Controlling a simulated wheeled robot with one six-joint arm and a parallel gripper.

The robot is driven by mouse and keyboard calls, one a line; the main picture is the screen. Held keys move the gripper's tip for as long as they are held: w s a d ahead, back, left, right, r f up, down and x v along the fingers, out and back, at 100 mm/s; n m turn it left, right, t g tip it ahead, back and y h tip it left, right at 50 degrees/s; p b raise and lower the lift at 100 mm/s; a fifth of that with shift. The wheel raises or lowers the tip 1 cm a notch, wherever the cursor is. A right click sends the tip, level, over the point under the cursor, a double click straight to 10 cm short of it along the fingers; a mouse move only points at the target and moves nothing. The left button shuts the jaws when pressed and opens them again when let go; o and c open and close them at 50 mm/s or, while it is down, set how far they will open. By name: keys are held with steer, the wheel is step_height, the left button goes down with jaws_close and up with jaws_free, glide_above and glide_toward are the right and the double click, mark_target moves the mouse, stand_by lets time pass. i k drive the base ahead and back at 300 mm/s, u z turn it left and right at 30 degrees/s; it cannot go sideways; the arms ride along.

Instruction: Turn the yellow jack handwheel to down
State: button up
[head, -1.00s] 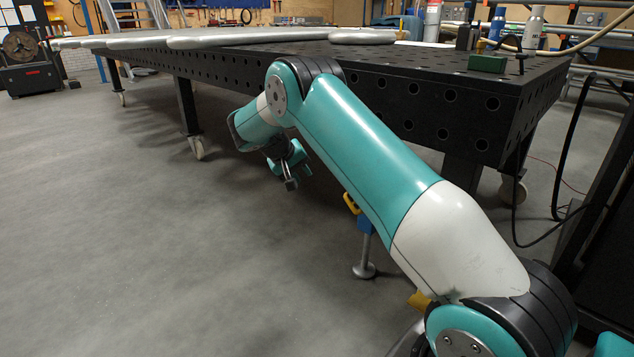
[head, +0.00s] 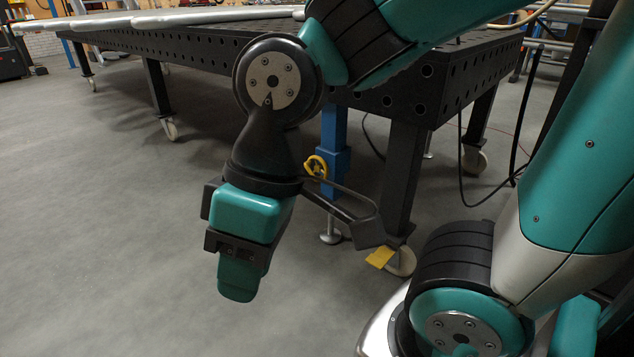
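The yellow handwheel (head: 316,167) is a small ring on the side of a blue jack (head: 335,150) under the front edge of the table. The jack's grey rod and round foot (head: 330,236) stand on the floor. My gripper (head: 240,285) hangs downward, left of the handwheel and nearer the camera, apart from it in the picture. Its dark wrist and bracket come close to the handwheel in the picture and may hide part of its lower edge. The fingers overlap in this view, so their opening does not show. Nothing is seen held.
A dark table leg (head: 405,175) with a caster (head: 401,261) and a yellow flat piece (head: 379,257) stands right of the jack. A black cable (head: 470,195) hangs further right. The floor at left is clear.

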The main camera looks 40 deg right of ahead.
mark_target(322, 165)
steer(key=z, duration=0.05)
steer(key=i, duration=0.35)
steer(key=z, duration=1.55)
